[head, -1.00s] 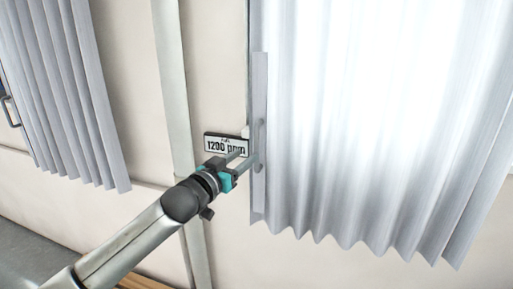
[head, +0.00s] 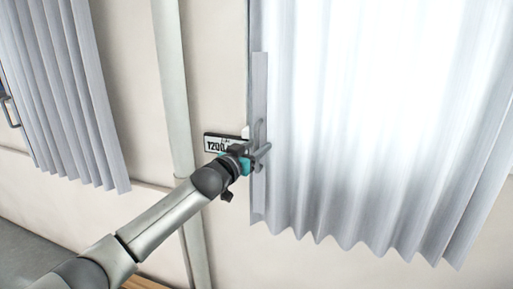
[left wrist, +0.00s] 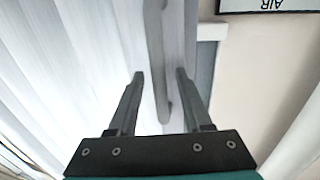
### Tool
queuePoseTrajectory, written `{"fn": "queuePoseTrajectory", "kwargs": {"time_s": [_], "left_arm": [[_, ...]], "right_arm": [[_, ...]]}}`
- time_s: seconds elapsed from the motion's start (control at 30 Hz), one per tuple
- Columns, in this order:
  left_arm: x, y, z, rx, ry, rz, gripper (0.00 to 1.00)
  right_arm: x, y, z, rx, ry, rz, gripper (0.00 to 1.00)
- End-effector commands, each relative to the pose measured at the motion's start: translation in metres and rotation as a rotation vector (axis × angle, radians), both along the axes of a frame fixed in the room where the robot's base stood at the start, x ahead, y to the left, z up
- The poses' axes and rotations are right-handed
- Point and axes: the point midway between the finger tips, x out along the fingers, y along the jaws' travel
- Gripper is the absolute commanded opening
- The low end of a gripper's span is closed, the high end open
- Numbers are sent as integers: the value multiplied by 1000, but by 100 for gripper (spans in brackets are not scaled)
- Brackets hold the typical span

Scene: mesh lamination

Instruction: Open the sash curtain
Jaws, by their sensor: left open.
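The white pleated sash curtain (head: 370,150) hangs spread over the bright window in the head view. Its left edge has a grey upright bar (head: 260,90) with a slim handle (head: 261,129). My left gripper (head: 265,152) is at the handle, its fingertips overlapping the bar. In the left wrist view the gripper (left wrist: 160,74) is open, one finger on each side of the handle (left wrist: 157,55). The handle's rounded end lies between the fingers, with gaps on both sides. The gripper partly hides the handle's lower part in the head view. My right gripper is not in view.
A small sign (head: 217,143) is on the wall just left of the curtain edge, partly hidden by my gripper. A pale post (head: 172,90) runs down the wall. Another grey curtain (head: 65,95) hangs at the far left. Bare wall lies between.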

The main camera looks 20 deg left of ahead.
Motion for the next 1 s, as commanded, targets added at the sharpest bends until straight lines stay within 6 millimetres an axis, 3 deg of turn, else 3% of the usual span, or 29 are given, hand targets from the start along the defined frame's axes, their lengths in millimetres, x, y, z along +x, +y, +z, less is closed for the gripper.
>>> {"fn": "queuePoseTrajectory", "kwargs": {"time_s": [0.07,0.5,1.0], "left_arm": [[0,0,0,0,0,0,50],[0,0,0,0,0,0,1],[0,0,0,0,0,-1,0]], "right_arm": [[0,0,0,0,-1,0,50],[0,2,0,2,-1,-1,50],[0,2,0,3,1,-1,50]]}}
